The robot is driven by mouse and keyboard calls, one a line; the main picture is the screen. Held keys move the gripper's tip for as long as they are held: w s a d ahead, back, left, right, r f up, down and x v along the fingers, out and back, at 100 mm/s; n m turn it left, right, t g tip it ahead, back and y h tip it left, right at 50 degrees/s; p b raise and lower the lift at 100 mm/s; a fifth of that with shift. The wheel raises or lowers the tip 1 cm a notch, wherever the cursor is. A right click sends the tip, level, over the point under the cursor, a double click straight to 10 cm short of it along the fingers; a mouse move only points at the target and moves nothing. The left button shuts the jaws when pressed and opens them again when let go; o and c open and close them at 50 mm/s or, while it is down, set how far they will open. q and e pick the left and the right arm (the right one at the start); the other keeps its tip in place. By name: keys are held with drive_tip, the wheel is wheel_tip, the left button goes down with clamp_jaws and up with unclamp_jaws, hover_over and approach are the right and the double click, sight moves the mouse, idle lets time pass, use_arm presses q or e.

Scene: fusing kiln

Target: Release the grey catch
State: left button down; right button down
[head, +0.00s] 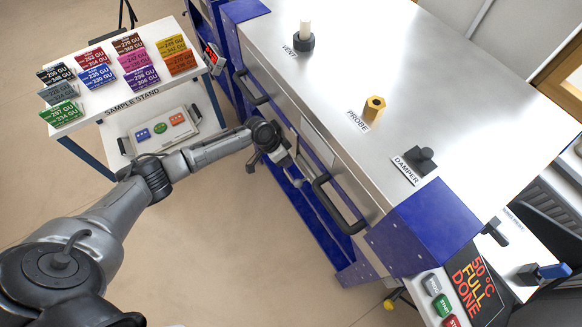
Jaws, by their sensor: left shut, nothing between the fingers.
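The kiln (400,75) has a brushed metal lid and blue corner panels. I cannot clearly pick out the grey catch; a pale grey plate (318,143) sits on the kiln's front between two black handles, the far one (252,88) and the near one (338,206). My left gripper (291,172) is shut and empty, close to the kiln's front just below that plate. The gripper hides part of the front there, and I cannot tell whether it touches anything. My right gripper is not in view.
On the lid stand the vent plug (305,38), brass probe (374,107) and dark damper knob (420,158). The sample stand (150,92) with coloured cards is at left. A control panel (470,285) reads 50 °C FULL DONE. Floor (230,240) before the kiln is clear.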

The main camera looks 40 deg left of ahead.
use_arm(q)
drive_tip(key=v, duration=0.8)
drive_tip(key=shift+s+r+p, duration=0.15)
drive_tip(key=shift+r+p, duration=0.15)
drive_tip(key=shift+p, duration=0.05)
